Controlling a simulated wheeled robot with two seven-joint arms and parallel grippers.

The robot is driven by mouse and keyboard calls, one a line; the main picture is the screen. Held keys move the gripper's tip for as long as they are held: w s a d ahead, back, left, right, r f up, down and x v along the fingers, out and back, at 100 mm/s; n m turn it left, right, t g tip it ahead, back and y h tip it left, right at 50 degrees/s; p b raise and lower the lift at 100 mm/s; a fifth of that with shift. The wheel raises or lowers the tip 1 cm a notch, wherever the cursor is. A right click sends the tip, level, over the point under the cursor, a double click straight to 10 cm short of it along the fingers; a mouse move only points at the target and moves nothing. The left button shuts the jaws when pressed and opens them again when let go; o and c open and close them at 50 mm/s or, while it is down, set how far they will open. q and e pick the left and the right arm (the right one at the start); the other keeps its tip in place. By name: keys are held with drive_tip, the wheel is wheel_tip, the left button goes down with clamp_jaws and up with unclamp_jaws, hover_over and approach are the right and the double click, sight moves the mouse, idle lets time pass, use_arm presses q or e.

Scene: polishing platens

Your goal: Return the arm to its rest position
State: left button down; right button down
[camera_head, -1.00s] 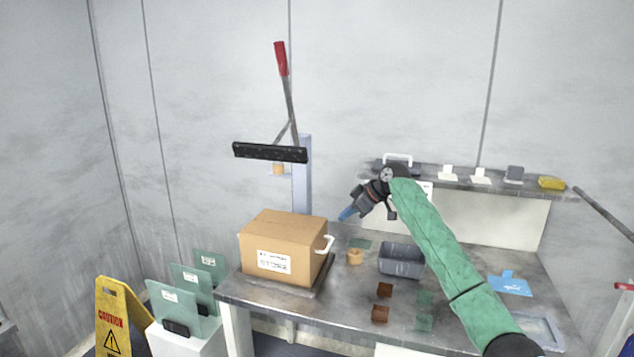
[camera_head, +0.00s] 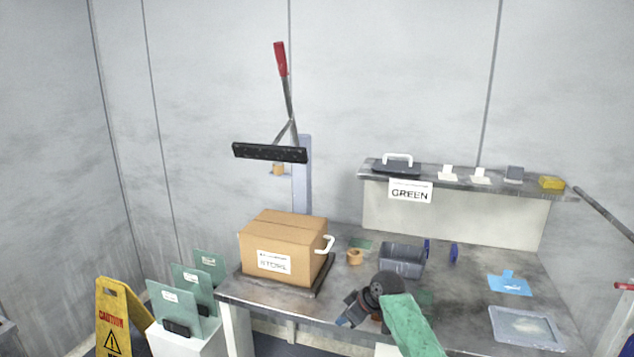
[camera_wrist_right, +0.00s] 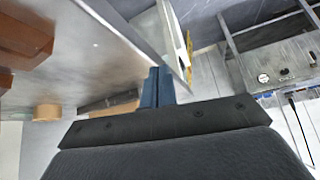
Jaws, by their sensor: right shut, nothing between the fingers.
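My right arm, in a green sleeve, comes in from the bottom of the head view. My right gripper (camera_head: 343,321) is low near the table's front edge, pointing left. Its blue fingers also show in the right wrist view (camera_wrist_right: 158,88), closed together with nothing between them. The arm covers part of the table, including most of the brown blocks. The left gripper does not show.
The metal table (camera_head: 465,290) bears a cardboard box (camera_head: 262,240), a grey bin (camera_head: 401,262), a tan cylinder (camera_head: 354,257), a blue piece (camera_head: 510,284) and a tray (camera_head: 525,328). A shelf (camera_head: 450,181) stands behind. A yellow caution sign (camera_head: 113,320) stands at left.

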drive_tip(key=s+d+f+m+h, duration=0.15)
drive_tip(key=s+f, duration=0.25)
drive_tip(key=s, duration=0.4)
drive_tip(key=s+d+f+m, duration=0.15)
drive_tip(key=s+f, duration=0.25)
drive_tip(key=s, duration=0.4)
drive_tip(key=s+d+f+m+h, duration=0.1)
drive_tip(key=s+d+f, duration=0.1)
drive_tip(key=s+f, duration=0.35)
drive_tip(key=s+d+r+m+h, duration=0.1)
drive_tip(key=s+d+m+h, duration=0.3)
drive_tip(key=s, duration=0.9)
drive_tip(key=s+d+r+m+y, duration=0.1)
drive_tip(key=s+d, duration=0.4)
drive_tip(key=s, duration=0.8)
drive_tip(key=s+a+f+g, duration=0.1)
drive_tip(key=s+f, duration=0.1)
drive_tip(key=f, duration=1.8)
drive_tip(key=s+a+f+g, duration=0.1)
drive_tip(key=s+a+f, duration=0.1)
drive_tip(key=f, duration=1.8)
drive_tip(key=shift+s+a+f, duration=0.25)
drive_tip(key=shift+s, duration=0.3)
